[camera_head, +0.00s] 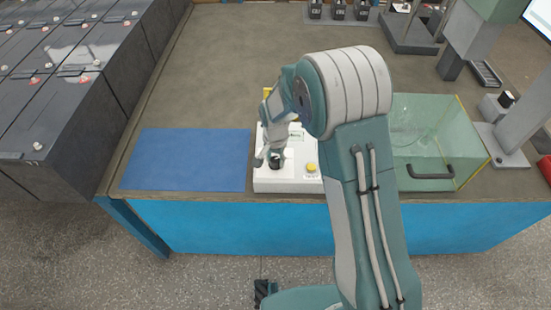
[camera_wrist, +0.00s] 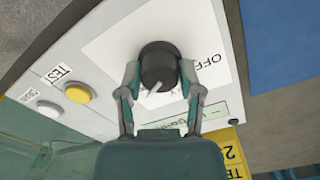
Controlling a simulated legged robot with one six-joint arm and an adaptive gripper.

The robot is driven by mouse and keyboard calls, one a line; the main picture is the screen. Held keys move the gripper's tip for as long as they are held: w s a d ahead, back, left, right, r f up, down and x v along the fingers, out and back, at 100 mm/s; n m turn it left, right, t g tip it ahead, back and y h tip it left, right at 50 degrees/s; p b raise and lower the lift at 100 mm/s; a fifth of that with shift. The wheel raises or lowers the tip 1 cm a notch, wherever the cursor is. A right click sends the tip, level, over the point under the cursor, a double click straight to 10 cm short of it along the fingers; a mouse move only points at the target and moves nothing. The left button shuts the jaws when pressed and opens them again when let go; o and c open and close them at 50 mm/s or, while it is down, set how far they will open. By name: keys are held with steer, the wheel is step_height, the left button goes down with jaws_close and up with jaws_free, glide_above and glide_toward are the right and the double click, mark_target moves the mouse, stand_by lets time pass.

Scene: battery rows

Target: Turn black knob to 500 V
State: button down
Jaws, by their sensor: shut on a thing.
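The black knob (camera_wrist: 158,66) sits on a white label on the white tester box (camera_head: 300,179). The knob also shows in the head view (camera_head: 276,162), partly covered by my gripper. A light pointer mark on the knob's top points toward the lower left in the wrist view. The word OFF is printed beside the knob; a 500 V mark is not readable, and part of the label is hidden by the knob and fingers. My gripper (camera_wrist: 160,84) is shut on the knob, one finger on each side.
A yellow button (camera_wrist: 77,93) marked TEST and a white button (camera_wrist: 49,109) are on the box. A blue mat (camera_head: 187,159) lies left of the box. A clear glass case (camera_head: 425,150) stands on the right. Dark batteries (camera_head: 70,75) stand at far left.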

mark_target(274, 159)
steer(key=shift+a, duration=0.1)
steer(key=shift+c, duration=1.3)
jaws_free()
steer(key=shift+a, duration=0.1)
step_height(274, 159, up, 12)
steer(key=shift+f, duration=0.1)
